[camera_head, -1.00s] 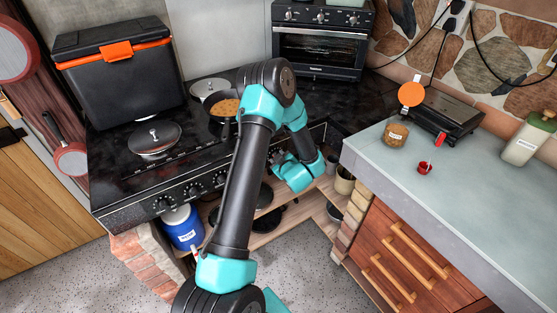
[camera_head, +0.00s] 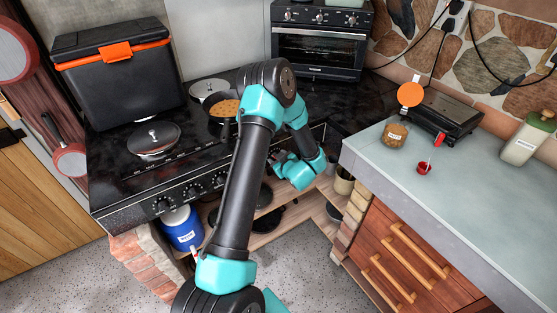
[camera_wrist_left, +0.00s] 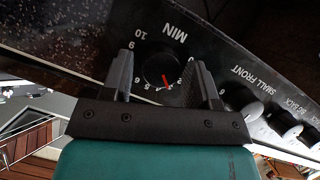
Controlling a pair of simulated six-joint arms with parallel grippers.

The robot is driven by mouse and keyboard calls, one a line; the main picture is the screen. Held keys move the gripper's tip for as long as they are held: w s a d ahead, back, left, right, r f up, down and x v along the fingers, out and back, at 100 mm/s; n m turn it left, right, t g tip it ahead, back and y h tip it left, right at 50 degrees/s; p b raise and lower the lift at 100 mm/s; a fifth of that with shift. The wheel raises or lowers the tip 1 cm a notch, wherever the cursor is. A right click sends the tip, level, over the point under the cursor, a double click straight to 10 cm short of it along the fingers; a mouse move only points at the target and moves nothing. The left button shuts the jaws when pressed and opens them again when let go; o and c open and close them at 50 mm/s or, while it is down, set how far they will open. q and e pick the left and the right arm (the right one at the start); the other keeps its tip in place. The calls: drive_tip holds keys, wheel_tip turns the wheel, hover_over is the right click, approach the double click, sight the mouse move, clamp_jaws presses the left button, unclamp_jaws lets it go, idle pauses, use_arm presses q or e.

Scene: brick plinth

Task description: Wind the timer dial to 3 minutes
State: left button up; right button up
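The timer dial (camera_wrist_left: 161,70) is a round black knob with a red pointer line, set in the black stove front in the left wrist view. "MIN" and a ring of white numbers surround it. The red line points to about the 3. My left gripper (camera_wrist_left: 159,68) has one finger on each side of the dial, open with narrow gaps beside it. In the head view my left gripper (camera_head: 277,157) is at the right end of the stove front, and my arm hides the dial there. My right gripper is not in view.
More control knobs, including a "SMALL FRONT" knob (camera_wrist_left: 240,98), sit right of the dial in the wrist view. A pan of food (camera_head: 222,109) and a lidded pan (camera_head: 153,140) stand on the stove. The counter (camera_head: 385,172) is to the right.

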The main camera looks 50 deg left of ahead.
use_arm(q)
drive_tip(key=shift+o, duration=0.9)
drive_tip(key=shift+d, duration=0.1)
drive_tip(key=v, duration=1.7)
drive_tip(key=shift+s+r, duration=0.1)
drive_tip(key=w+d+f+m+t+h, duration=0.2)
drive_tip(key=d+f+m+t+h, duration=0.1)
drive_tip(key=d+f+m+h, duration=0.4)
drive_tip(key=s+d+f+m+g+h, duration=0.6)
drive_tip(key=s+d+f+m+h, duration=0.3)
drive_tip(key=s+d+f+h, duration=0.1)
drive_tip(key=s+d+f, duration=0.1)
drive_tip(key=s+d, duration=0.1)
drive_tip(key=shift+d+f+m, duration=0.2)
drive_tip(key=shift+d+m, duration=0.05)
drive_tip(key=shift+m, duration=0.05)
